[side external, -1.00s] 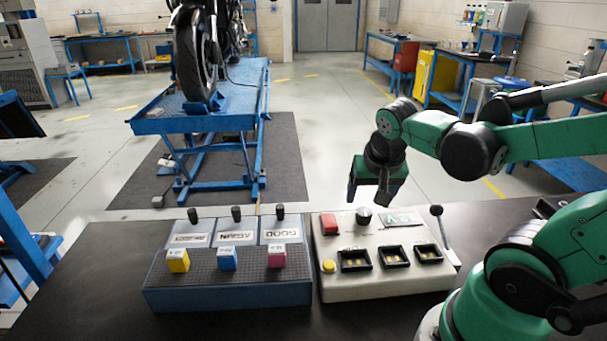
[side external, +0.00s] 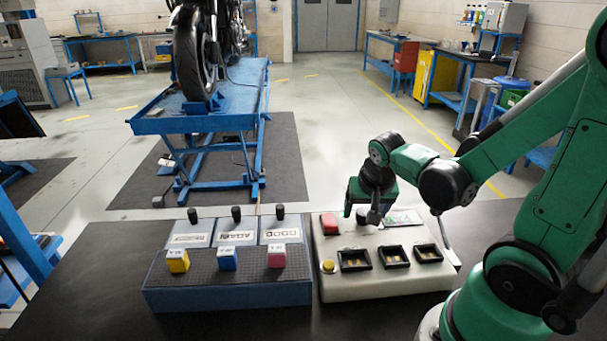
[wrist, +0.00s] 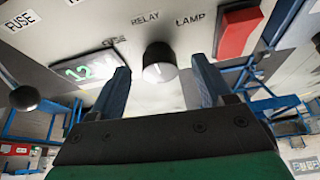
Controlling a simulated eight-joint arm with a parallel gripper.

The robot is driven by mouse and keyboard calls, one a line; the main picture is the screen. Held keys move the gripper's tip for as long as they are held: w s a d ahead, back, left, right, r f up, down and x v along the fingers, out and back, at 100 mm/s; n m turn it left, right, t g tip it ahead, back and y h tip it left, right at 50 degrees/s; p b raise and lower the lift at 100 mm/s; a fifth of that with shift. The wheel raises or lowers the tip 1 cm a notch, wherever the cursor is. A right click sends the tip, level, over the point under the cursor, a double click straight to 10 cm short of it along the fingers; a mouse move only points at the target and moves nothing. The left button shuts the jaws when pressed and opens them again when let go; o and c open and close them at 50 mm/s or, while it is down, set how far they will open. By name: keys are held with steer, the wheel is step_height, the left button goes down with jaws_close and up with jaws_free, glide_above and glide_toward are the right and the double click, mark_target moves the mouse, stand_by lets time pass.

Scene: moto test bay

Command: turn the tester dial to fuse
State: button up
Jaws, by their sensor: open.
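The tester (side external: 345,285) is a cream box on the dark bench, right of the blue rack. Its dial (wrist: 158,62) is a round dark knob with a pale face and a small white mark. The labels FUSE, RELAY and LAMP stand around it in the wrist view; I cannot tell exactly which label the mark points at. My gripper (side external: 362,212) is open, pointing down over the dial, with one finger on each side. In the wrist view, gaps show between the dial and both fingers. In the side view my gripper partly hides the dial.
The tester also has a red button (side external: 329,223), a yellow button (side external: 328,266), a lit display (wrist: 92,67), a ball-ended lever (wrist: 23,97) and three dark sockets.

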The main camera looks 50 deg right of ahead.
jaws_close()
steer(key=shift+n, duration=0.3)
steer(key=n, duration=0.2)
steer(key=n+t+y, duration=0.1)
steer(key=n, duration=0.1)
steer(key=shift+s+d+y, duration=0.1)
steer(key=shift+d+y, duration=0.05)
steer(key=shift+y, duration=0.15)
steer(key=shift+d+n+t+y, duration=0.15)
steer(key=shift+n+y, duration=0.25)
steer(key=shift+n, duration=0.85)
steer(key=shift+a+n+t+y, duration=0.1)
steer(key=shift+n+t+y, duration=0.25)
steer(key=shift+n, duration=0.9)
